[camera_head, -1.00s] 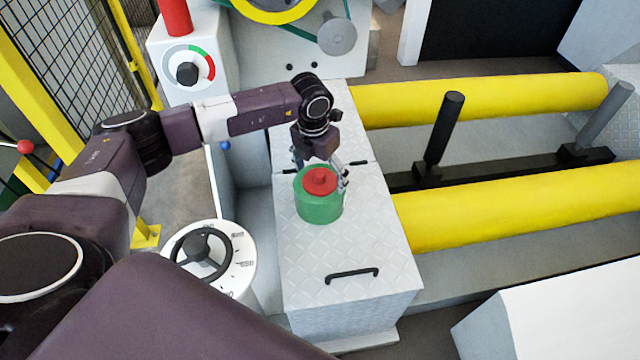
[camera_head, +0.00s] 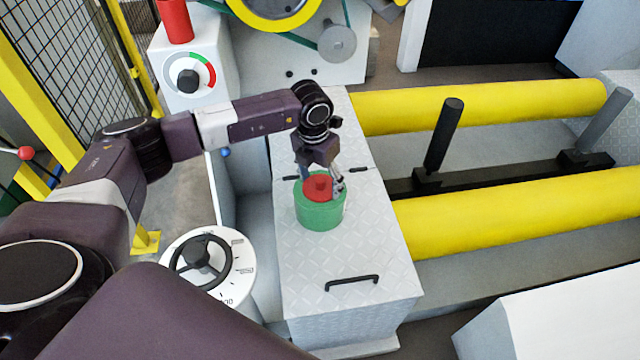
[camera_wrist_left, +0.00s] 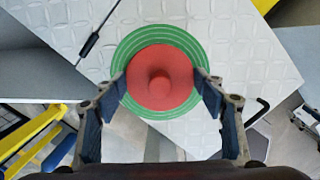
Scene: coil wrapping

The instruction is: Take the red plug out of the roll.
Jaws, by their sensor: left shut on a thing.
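The green roll (camera_head: 320,215) stands upright on the grey patterned box top. The red plug (camera_head: 318,187), a disc with a small round knob, sits in the middle of its top. In the left wrist view the plug (camera_wrist_left: 160,79) shows from above, with the roll's ringed green rim (camera_wrist_left: 160,33) around it. My left gripper (camera_head: 325,183) comes down from above, its two fingers at opposite sides of the plug. In the wrist view the gripper (camera_wrist_left: 163,84) is shut on the plug's edge. No gap under the plug shows.
The grey box (camera_head: 300,270) has a black handle (camera_head: 352,282) in front of the roll. Yellow rollers (camera_head: 530,205) and a black upright post (camera_head: 444,135) stand to the right. A white dial with a handwheel (camera_head: 203,255) is at left. The box top before the roll is clear.

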